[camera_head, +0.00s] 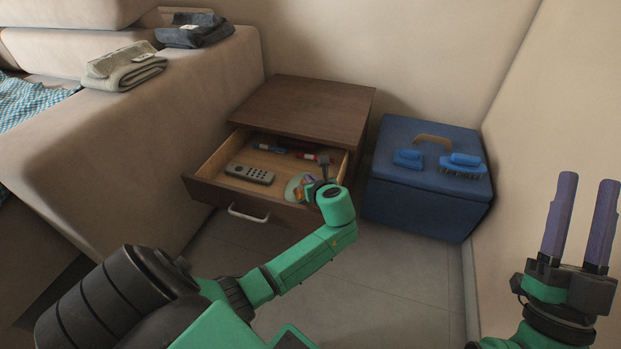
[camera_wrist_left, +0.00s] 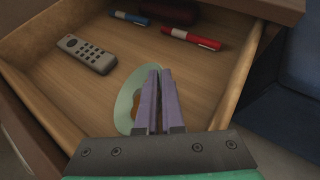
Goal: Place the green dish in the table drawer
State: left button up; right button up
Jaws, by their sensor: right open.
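The pale green dish (camera_head: 295,188) is at the front right of the open table drawer (camera_head: 201,187), with something colourful on it. In the left wrist view the dish (camera_wrist_left: 125,105) shows as a narrow tilted oval, partly behind my fingers. My left gripper (camera_head: 321,184) is over the drawer's right part. Its fingers (camera_wrist_left: 160,72) are close together, shut on the dish's rim. Whether the dish touches the drawer floor is hidden. My right gripper (camera_head: 589,181) is open and empty at the far right, pointing up.
The drawer also holds a grey remote (camera_head: 250,174), a blue marker (camera_head: 270,148), a red marker (camera_head: 316,158) and a dark case (camera_wrist_left: 170,10). A blue box (camera_head: 400,205) with blue brushes (camera_head: 461,162) stands right of the wooden table (camera_head: 310,103). A sofa (camera_head: 130,150) stands left.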

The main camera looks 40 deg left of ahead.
pick_arm(q)
jog(key=o, duration=0.4)
jog(key=shift+c, duration=0.2)
jog(key=shift+r, duration=0.15)
